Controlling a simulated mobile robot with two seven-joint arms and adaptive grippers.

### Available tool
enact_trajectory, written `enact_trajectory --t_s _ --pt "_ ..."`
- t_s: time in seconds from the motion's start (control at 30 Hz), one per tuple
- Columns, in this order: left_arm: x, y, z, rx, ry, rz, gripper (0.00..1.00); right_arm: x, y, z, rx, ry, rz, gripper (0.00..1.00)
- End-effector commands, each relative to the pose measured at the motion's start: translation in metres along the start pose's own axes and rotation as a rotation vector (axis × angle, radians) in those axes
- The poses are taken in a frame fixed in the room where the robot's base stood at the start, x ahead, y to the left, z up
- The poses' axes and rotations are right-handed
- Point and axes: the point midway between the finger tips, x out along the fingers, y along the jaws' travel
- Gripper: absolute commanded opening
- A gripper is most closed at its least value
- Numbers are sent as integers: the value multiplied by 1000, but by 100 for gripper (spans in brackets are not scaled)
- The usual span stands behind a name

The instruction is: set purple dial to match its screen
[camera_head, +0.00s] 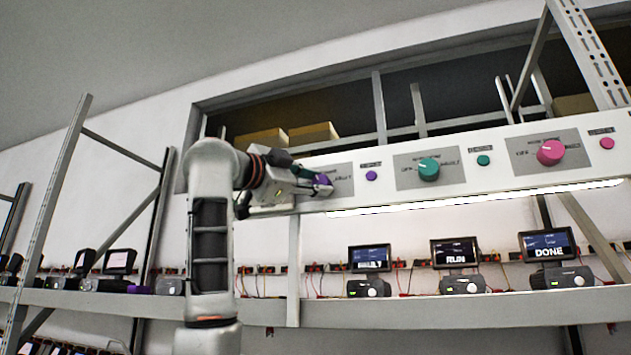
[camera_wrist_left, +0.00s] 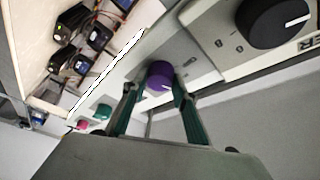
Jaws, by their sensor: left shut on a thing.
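The purple dial (camera_head: 322,184) is a round knob on the left part of the white overhead panel (camera_head: 484,162). My left gripper (camera_head: 316,182) reaches it from the left and covers much of it. In the left wrist view, the purple dial (camera_wrist_left: 159,78) sits between the two fingertips (camera_wrist_left: 155,88), which are shut on it. A light pointer line shows on its face there. Three screens stand on the shelf: the left one (camera_head: 370,258) has text too blurred to read surely, the middle one (camera_head: 455,252) reads RUN, the right one (camera_head: 547,244) reads DONE. My right gripper is not in view.
A teal dial (camera_head: 429,169) and a pink dial (camera_head: 550,153) sit to the right on the panel, with small coloured buttons between. A black dial (camera_wrist_left: 275,20) is near in the wrist view. A light strip (camera_head: 480,199) runs beneath the panel, above the shelf (camera_head: 460,309).

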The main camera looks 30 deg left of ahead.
Motion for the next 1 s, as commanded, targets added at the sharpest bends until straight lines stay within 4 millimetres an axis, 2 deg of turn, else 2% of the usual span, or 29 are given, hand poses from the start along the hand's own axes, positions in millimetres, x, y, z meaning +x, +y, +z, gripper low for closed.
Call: enact_trajectory --t_s 0.3,0.5,0.67,1.0 --pt "0 -4 -1 239 -13 102 6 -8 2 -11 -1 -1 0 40" --pt "1 -4 -1 341 -17 145 6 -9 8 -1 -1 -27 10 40" --pt "1 -3 -1 390 -18 166 6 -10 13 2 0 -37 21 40" --pt "0 -3 -1 420 -19 178 6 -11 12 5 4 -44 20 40"
